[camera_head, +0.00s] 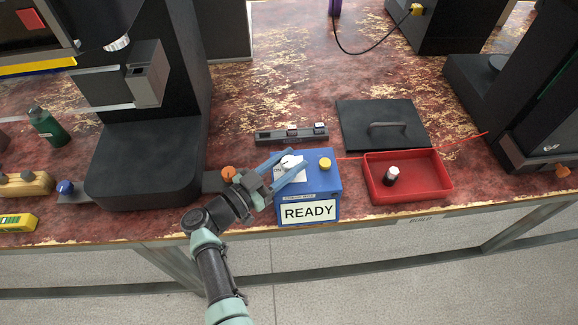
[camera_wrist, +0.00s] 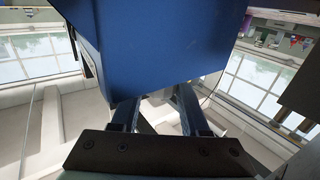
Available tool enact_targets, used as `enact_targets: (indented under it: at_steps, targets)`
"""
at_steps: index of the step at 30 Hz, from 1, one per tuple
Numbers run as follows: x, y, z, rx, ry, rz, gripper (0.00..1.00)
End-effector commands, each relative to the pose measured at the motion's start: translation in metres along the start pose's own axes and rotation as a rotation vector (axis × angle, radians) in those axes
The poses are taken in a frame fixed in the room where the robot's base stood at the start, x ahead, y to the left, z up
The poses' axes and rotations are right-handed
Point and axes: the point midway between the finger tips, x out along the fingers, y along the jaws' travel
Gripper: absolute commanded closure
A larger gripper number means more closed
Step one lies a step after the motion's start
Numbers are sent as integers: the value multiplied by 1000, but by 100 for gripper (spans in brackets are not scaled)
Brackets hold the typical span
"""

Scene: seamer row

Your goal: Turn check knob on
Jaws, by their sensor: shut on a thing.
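A blue box (camera_head: 326,187) with a white READY sign (camera_head: 308,212) stands at the table's front edge. On its top are a yellow button (camera_head: 325,164) and a white knob (camera_head: 290,161) beside a small white label. My gripper (camera_head: 298,163) reaches over the box top from the left, its two blue-grey fingers on either side of the white knob and shut on it. The knob's pointer direction is too small to tell. In the wrist view the blue box (camera_wrist: 165,45) fills the upper middle, and my fingers (camera_wrist: 160,108) reach up to it; the knob is hidden there.
Left of the box, an orange knob (camera_head: 228,173) sits close to my wrist. A red tray (camera_head: 432,187) with a small dark and white cylinder (camera_head: 391,176) stands to the right. Behind are a grey bar (camera_head: 291,134) and a black lid (camera_head: 383,125). A black machine (camera_head: 150,150) stands left.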

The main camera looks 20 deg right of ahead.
Motion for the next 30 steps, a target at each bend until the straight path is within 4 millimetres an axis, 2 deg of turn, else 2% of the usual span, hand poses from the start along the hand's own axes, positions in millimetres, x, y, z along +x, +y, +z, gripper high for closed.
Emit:
enact_targets:
  at_steps: [1, 12, 30]
  targets:
    - [0, -3, 6, 6, -1, 38, 100]
    - [1, -1, 5, 3, 0, 243, 100]
    - [1, 0, 0, -1, -4, 312, 100]
